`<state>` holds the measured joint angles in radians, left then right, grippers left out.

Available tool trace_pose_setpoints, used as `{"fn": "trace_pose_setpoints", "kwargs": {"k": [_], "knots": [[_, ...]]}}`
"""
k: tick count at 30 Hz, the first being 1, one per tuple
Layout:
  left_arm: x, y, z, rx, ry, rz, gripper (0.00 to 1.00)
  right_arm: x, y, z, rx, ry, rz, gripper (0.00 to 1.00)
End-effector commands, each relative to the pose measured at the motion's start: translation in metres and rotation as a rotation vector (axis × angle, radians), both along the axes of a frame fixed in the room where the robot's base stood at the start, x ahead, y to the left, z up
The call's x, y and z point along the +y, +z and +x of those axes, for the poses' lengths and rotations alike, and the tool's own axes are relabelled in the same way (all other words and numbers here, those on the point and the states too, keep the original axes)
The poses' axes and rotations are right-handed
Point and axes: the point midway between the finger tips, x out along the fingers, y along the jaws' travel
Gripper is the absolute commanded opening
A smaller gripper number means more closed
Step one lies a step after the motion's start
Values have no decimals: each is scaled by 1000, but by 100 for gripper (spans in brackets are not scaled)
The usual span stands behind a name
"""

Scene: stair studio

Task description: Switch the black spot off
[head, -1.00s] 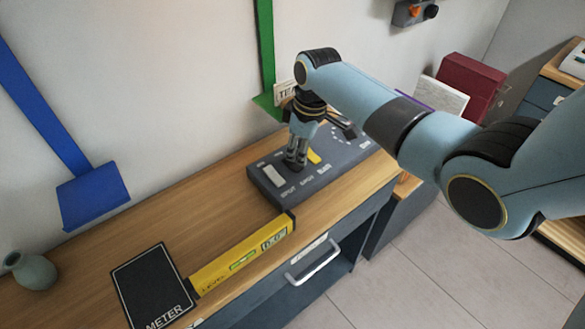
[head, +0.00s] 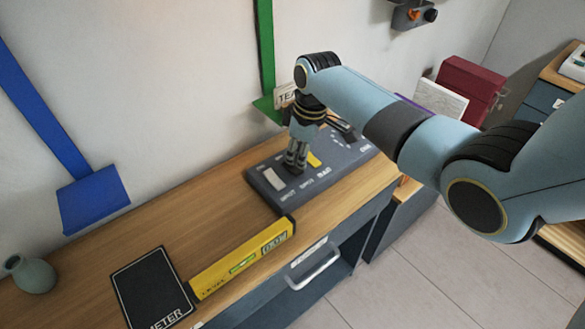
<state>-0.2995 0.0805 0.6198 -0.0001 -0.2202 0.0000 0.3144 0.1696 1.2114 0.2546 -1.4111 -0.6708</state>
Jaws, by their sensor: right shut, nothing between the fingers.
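A dark grey control panel (head: 345,166) lies on the wooden counter. It has a white switch (head: 274,179) at its left end and a yellow switch (head: 314,160) to the right of that. A dark part (head: 342,131) shows behind my wrist. My right gripper (head: 292,169) is shut and empty, pointing down at the panel between the white and yellow switches. It hides what lies under its fingertips, so I cannot tell whether it touches a switch. The small labels are too blurred to read surely. My left gripper is not in view.
A yellow level (head: 225,262) and a black METER plate (head: 152,290) lie on the counter left of the panel. A grey-green vase (head: 32,273) stands at far left. Blue (head: 93,200) and green (head: 265,60) pieces run along the wall. A drawer handle (head: 314,270) sticks out in front.

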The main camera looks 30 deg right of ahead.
Motion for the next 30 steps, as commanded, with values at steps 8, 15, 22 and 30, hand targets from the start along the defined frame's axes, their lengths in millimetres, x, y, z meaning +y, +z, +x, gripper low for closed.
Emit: {"fn": "trace_pose_setpoints", "kwargs": {"k": [8,15,22,30], "knots": [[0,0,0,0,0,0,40,0,0,0,0,0,0,0],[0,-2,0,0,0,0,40,0,-3,0,0,0,0,0],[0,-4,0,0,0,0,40,0,-7,0,0,0,0,0],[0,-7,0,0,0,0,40,0,-11,0,0,0,0,0]]}}
